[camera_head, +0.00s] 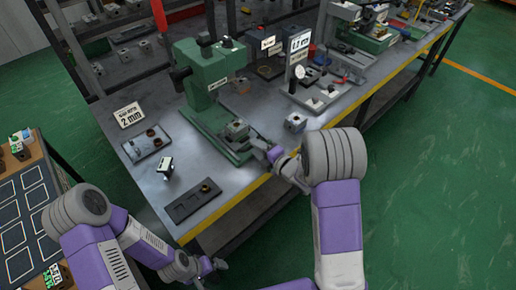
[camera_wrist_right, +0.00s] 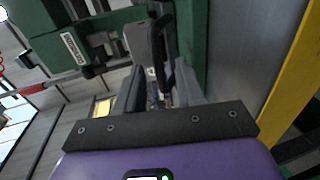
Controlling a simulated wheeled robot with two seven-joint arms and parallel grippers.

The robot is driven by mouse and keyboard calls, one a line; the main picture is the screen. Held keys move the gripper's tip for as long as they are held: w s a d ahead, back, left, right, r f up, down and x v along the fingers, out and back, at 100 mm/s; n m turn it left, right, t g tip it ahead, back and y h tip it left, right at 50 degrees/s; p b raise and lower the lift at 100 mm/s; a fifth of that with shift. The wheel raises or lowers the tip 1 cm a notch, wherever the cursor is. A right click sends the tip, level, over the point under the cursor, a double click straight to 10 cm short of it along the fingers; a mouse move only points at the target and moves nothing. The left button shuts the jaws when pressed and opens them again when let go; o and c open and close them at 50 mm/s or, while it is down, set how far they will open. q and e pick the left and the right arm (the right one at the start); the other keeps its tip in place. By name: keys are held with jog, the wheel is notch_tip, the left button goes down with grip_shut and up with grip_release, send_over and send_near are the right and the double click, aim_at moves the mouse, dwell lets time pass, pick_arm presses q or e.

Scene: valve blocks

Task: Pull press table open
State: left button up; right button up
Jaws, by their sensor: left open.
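The green press (camera_head: 208,75) stands on the grey workbench. Its press table (camera_head: 238,128) is a small metal block with a vise-like top, low on the green base in front of the column. My right gripper (camera_head: 272,152) is at the front of this table, by the bench's yellow edge. In the right wrist view, its dark fingers (camera_wrist_right: 160,92) flank a narrow gap, with a grey block and a black handle (camera_wrist_right: 168,62) just beyond. I cannot tell whether they grip it. My left gripper (camera_head: 212,266) is open and empty, low in front of the bench.
A "2 mm" sign (camera_head: 130,115), a plate with small parts (camera_head: 147,143), a small white-and-black block (camera_head: 165,166) and a dark tray (camera_head: 192,200) lie left of the press. Green floor is free in front.

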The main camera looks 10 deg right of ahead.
jog(key=p+v, duration=0.1)
jog(key=v, duration=0.6)
jog(key=shift+s+d, duration=0.2)
